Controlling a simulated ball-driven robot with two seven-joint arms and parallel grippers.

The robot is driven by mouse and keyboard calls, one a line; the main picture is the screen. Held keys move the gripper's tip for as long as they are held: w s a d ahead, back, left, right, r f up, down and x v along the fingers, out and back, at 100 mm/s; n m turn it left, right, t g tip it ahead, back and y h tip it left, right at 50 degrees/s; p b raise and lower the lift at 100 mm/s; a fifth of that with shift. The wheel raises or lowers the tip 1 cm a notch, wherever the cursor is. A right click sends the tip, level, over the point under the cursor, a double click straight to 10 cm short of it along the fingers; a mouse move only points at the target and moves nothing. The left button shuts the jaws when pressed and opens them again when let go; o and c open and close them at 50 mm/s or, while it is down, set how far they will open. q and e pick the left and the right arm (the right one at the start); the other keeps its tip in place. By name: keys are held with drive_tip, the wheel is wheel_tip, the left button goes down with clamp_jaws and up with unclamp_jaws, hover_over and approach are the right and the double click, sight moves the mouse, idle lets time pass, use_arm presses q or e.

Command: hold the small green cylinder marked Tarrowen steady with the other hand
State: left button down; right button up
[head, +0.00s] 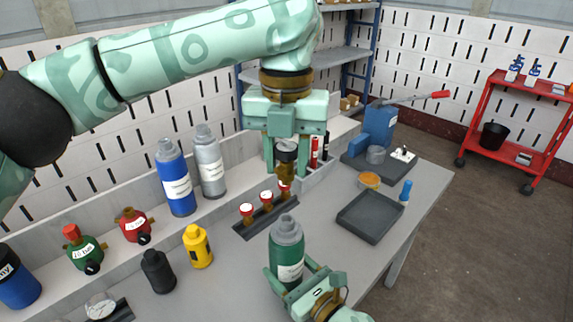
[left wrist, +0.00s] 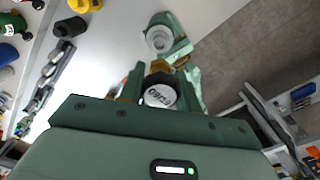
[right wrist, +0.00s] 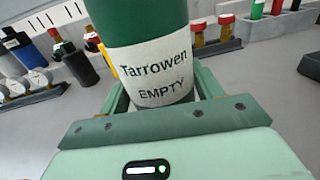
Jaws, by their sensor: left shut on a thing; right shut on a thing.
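The small green cylinder (head: 287,250) stands upright at the near middle of the bench, with a grey-green shoulder. In the right wrist view its white label (right wrist: 157,72) reads "Tarrowen EMPTY". My right gripper (head: 298,284) is shut around its lower body. My left gripper (head: 286,160) points down above and behind the cylinder, shut on a brass fitting with a black cap (left wrist: 160,94). The fitting is apart from the cylinder. In the left wrist view the cylinder's top (left wrist: 159,38) shows beyond the fitting. The cylinder's base is hidden by my right gripper.
A dark rack (head: 262,222) with red-capped brass fittings stands behind the cylinder. A yellow bottle (head: 197,247) and a black one (head: 158,272) stand left. An empty dark tray (head: 369,218) lies right. Blue (head: 175,180) and grey (head: 210,164) cylinders stand at the back.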

sight(286, 147)
use_arm(q)
drive_tip(key=shift+r, duration=0.7)
use_arm(e)
drive_tip(key=o, duration=1.2)
drive_tip(key=shift+c, duration=0.2)
drive_tip(key=v, duration=1.1)
drive_tip(key=shift+s+d, duration=0.15)
drive_tip(key=shift+s, duration=0.1)
use_arm(q)
drive_tip(key=shift+r, duration=0.15)
use_arm(e)
drive_tip(key=shift+s+d+r, duration=0.15)
drive_tip(key=shift+r, duration=0.15)
use_arm(q)
drive_tip(key=r+p, duration=0.1)
drive_tip(key=p, duration=0.2)
drive_tip(key=shift+s+r, duration=0.1)
drive_tip(key=shift+r, duration=0.3)
wheel_tip(286, 147, up, 3)
drive_tip(key=p, duration=0.4)
drive_tip(key=shift+p, duration=0.35)
use_arm(e)
wheel_tip(286, 147, up, 10)
drive_tip(key=shift+f, duration=0.15)
